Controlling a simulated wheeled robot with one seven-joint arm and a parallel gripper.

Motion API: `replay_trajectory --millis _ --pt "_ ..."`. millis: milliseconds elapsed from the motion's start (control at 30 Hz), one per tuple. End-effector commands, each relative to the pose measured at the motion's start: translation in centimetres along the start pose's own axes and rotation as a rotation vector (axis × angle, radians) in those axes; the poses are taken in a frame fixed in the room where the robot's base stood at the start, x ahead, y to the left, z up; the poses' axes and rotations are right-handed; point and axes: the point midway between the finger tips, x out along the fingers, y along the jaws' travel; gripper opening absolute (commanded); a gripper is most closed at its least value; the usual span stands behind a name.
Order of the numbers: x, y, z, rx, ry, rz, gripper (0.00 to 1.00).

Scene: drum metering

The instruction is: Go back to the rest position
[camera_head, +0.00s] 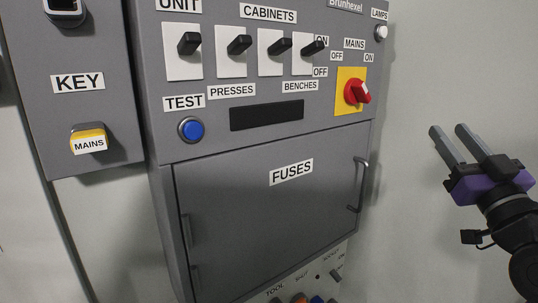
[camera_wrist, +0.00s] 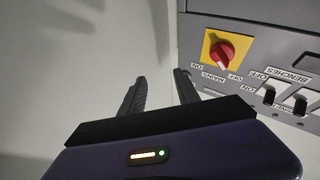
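My gripper (camera_head: 450,129) is at the right of the head view, off the right side of the grey cabinet (camera_head: 255,215), in front of the bare wall. Its two grey fingers stand apart with nothing between them. The wrist view also shows the gripper (camera_wrist: 159,76) open and empty, with the cabinet's switch panel at the upper right, apart from the fingers. No rest position is marked in either view.
A red rotary switch (camera_head: 359,92) on a yellow plate, several black levers and a blue test button (camera_head: 191,129) are on the cabinet. The FUSES door is closed; its handle (camera_head: 358,185) sticks out. A smaller KEY box (camera_head: 85,95) is at left. Wall space around my gripper looks clear.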

Motion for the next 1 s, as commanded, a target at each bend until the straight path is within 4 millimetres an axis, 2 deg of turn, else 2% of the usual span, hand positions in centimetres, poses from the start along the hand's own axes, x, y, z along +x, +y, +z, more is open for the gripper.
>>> replay_trajectory --millis 33,200,500,767,1000 --pt "-1.5 -0.3 1.5 0.027 -0.010 0.028 0.38" --pt "-6.8 -1.3 5.2 0.092 -0.024 0.116 0.38" --pt "-17.3 -4.3 9.3 0.149 -0.078 0.211 0.38" --pt "-26.5 -7.7 10.4 0.156 -0.157 0.233 0.38" --pt "-34.6 -10.8 9.5 0.141 -0.260 0.207 0.38"
